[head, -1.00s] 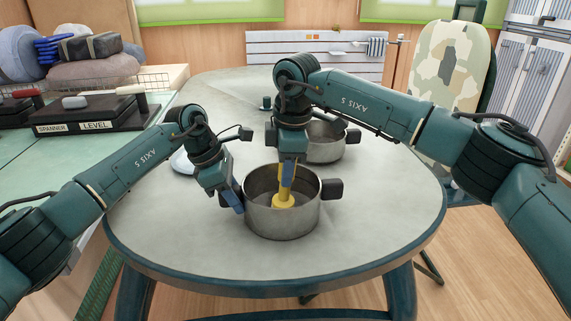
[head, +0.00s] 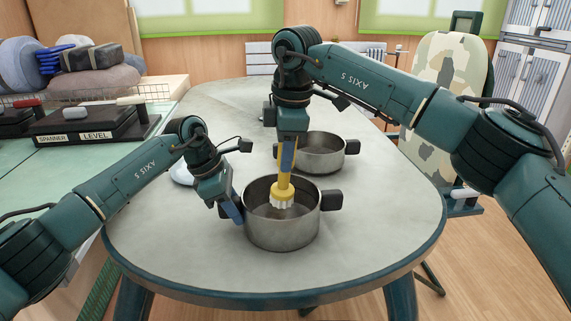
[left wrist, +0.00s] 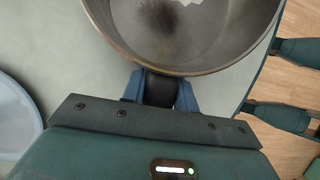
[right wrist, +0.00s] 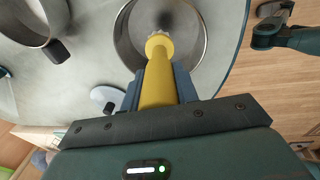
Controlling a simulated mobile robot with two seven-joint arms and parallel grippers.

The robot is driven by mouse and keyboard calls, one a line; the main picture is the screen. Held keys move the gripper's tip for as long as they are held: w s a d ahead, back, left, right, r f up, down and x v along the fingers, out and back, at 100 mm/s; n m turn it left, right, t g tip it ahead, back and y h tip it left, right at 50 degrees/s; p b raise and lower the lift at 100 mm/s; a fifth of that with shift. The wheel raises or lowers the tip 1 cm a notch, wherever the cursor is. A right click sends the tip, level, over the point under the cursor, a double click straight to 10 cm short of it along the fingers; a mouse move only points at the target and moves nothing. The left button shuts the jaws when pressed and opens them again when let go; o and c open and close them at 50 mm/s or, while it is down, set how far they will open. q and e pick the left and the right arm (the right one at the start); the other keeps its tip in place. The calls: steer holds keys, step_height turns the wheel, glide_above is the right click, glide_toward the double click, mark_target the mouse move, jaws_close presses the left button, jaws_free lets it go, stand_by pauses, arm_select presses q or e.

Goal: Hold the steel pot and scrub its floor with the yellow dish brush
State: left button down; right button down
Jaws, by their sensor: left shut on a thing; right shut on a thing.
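The steel pot (head: 283,235) stands upright near the table's front, a dark handle on each side. My left gripper (head: 238,212) is shut on its left handle; in the left wrist view the black handle (left wrist: 161,88) sits between the fingers. A dark smudge (left wrist: 165,17) shows on the pot's floor. My right gripper (head: 288,158) points down over the pot, shut on the handle of the yellow dish brush (head: 284,182). The brush's white bristles show at the pot's opening, above the floor. In the right wrist view the yellow brush (right wrist: 158,80) covers part of the pot.
A second steel pot (head: 326,160) stands just behind, near my right gripper. A pale round dish (head: 182,174) lies left of my left wrist. The table's front is clear.

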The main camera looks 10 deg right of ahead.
mark_target(287, 188)
steer(key=shift+r, duration=3.05)
steer(key=shift+w+a+f, duration=0.2)
steer(key=shift+w+a, duration=0.3)
steer(key=shift+a, duration=0.05)
steer(key=shift+f, duration=0.1)
steer(key=shift+f, duration=5.3)
steer(key=shift+f, duration=0.45)
steer(key=shift+d, duration=0.15)
steer(key=shift+d, duration=0.65)
